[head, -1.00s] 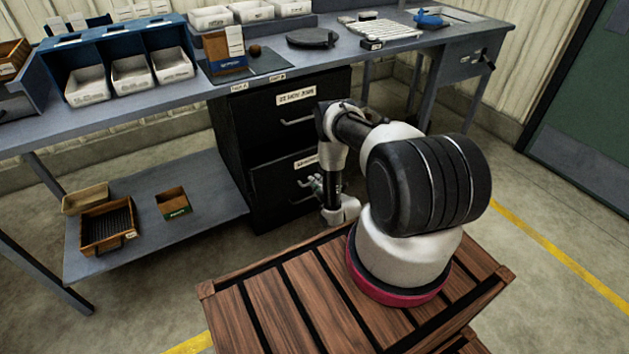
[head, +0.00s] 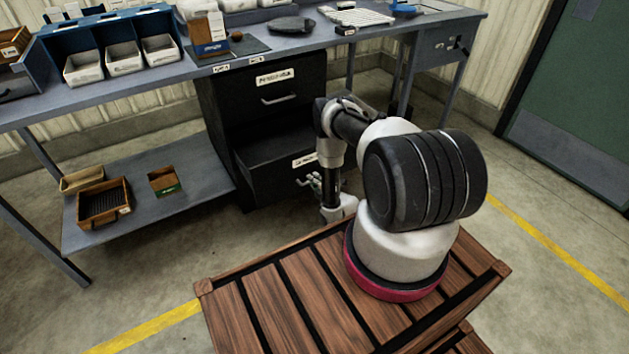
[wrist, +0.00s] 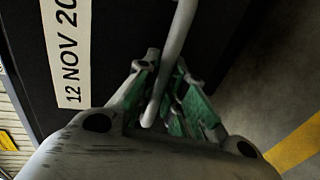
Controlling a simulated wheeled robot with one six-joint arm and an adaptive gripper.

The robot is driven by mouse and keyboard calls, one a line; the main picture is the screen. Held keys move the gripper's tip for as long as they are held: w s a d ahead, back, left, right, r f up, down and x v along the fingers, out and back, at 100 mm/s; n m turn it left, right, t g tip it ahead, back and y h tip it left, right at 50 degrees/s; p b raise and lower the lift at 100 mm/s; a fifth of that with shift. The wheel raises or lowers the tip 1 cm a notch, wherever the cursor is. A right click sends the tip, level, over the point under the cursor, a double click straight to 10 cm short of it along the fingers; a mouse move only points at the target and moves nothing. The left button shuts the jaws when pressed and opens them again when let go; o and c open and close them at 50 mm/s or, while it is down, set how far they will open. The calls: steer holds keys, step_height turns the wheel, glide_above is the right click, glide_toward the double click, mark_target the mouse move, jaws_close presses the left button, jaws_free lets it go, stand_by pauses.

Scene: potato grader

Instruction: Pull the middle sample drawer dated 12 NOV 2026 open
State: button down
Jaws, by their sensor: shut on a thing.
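The black drawer (head: 262,186) with a white label (head: 303,160) stands out from the cabinet below the upper drawer front. Its dark top side shows. In the wrist view the label (wrist: 66,50) reads "12 NOV 20", the rest cut off. The drawer's pale bar handle (wrist: 178,35) runs between the green-padded fingers of my gripper (wrist: 172,85). My gripper is shut on this handle. In the head view my gripper (head: 314,181) is at the drawer front's right side, partly hidden by my arm.
The upper drawer (head: 278,88) has its own label and handle and is closed. The workbench (head: 130,84) above holds bins and a tray. A low shelf (head: 150,210) with small boxes lies left of the cabinet. Floor is open to the right.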

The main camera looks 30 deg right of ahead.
steer(key=c, duration=1.5)
jaws_free()
steer(key=v, duration=1.2)
